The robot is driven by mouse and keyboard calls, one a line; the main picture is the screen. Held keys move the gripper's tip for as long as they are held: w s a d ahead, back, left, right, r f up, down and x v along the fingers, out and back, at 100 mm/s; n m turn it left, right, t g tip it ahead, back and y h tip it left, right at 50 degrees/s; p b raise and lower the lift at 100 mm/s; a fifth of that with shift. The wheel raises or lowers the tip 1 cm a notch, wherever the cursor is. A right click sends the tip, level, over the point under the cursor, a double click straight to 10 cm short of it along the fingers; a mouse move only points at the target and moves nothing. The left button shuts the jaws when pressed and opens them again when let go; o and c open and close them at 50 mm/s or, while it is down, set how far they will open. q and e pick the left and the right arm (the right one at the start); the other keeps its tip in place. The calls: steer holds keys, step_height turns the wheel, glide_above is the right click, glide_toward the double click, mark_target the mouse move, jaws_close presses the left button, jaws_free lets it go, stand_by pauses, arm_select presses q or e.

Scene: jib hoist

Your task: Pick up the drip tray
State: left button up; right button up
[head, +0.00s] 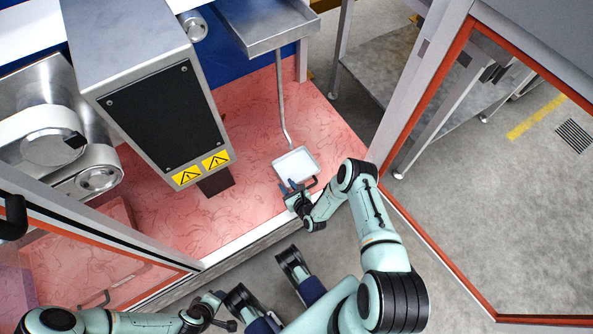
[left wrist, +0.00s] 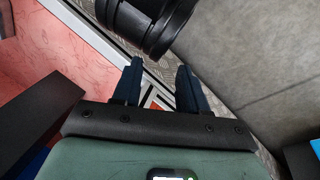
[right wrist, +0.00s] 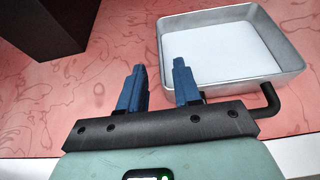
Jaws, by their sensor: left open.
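The drip tray (head: 297,166) is a shallow, pale rectangular pan on the red floor, near the front sill. In the right wrist view, the drip tray (right wrist: 222,52) is upper right, with a black bar handle (right wrist: 268,98) on its near side, partly hidden behind my gripper. My right gripper (head: 289,188) is at the tray's near left side; in its wrist view the right gripper (right wrist: 159,75) is open. No object shows between its fingers, and I cannot tell if it touches the tray. My left gripper (left wrist: 161,70) is open and empty, away from the tray.
A grey machine head (head: 160,115) with warning labels overhangs the floor at left. A steel shelf (head: 265,25) with a drain pipe (head: 281,100) is behind the tray. A red-framed clear door (head: 425,235) stands at right. Floor around the tray is mostly clear.

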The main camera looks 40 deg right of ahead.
steer(key=b+x, duration=0.1)
steer(key=x, duration=0.3)
steer(key=shift+w+f+b, duration=0.2)
steer(key=shift+w+b, duration=0.1)
steer(key=shift+w, duration=0.3)
jaws_close()
arm_select(q)
steer(key=w+f, duration=0.1)
steer(key=w+a+f+t, duration=0.1)
steer(key=shift+w+a, duration=0.2)
steer(key=shift+w, duration=0.15)
steer(key=shift+r, duration=0.1)
arm_select(e)
steer(key=shift+r, duration=0.15)
